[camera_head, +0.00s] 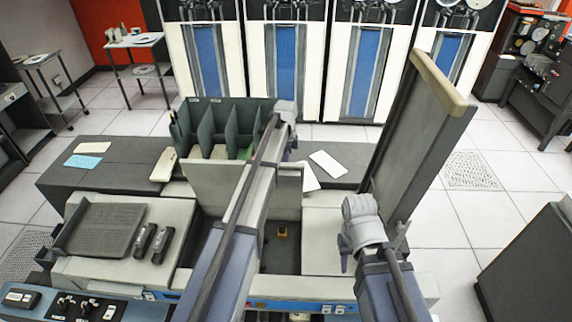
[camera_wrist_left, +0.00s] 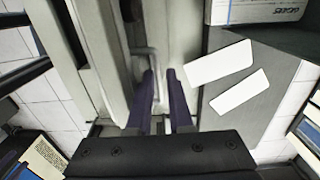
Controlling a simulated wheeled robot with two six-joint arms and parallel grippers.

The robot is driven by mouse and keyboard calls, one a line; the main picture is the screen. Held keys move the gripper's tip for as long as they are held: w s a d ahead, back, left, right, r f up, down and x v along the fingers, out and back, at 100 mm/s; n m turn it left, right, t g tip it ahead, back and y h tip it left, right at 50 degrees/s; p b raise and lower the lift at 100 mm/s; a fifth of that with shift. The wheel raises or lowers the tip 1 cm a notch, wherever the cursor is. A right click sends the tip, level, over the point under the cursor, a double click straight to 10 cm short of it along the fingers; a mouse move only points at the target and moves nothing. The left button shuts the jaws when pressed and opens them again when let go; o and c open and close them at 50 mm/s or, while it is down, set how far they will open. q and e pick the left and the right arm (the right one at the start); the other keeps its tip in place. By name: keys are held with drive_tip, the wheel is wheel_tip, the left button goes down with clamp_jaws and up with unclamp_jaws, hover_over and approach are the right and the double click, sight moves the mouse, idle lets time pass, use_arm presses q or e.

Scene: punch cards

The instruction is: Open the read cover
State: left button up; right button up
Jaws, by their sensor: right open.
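The card machine (camera_head: 130,270) fills the lower part of the head view. A tall grey panel with a cream edge (camera_head: 425,130) stands steeply raised at its right; it looks like a raised cover, but I cannot tell whether it is the read cover. My right gripper (camera_head: 346,262) is open, to the left of the panel's base, with its fingers mostly hidden behind its wrist. My left arm crosses the machine's middle. In the left wrist view my left gripper (camera_wrist_left: 162,78) has its fingers apart with a narrow gap, over a pale machine edge, and nothing shows held.
A green sorter rack (camera_head: 215,125) stands behind the machine. Loose white cards (camera_head: 327,164) lie on the dark top, and also show in the left wrist view (camera_wrist_left: 240,90). Tape cabinets (camera_head: 290,60) line the back. A dark cabinet (camera_head: 530,265) stands at right, with open floor beside it.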

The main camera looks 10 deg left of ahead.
use_arm(q)
drive_tip(key=o, duration=0.3)
drive_tip(key=shift+r, duration=0.1)
wheel_tip(320, 180, up, 8)
drive_tip(key=p, duration=0.8)
drive_tip(key=shift+f, duration=0.2)
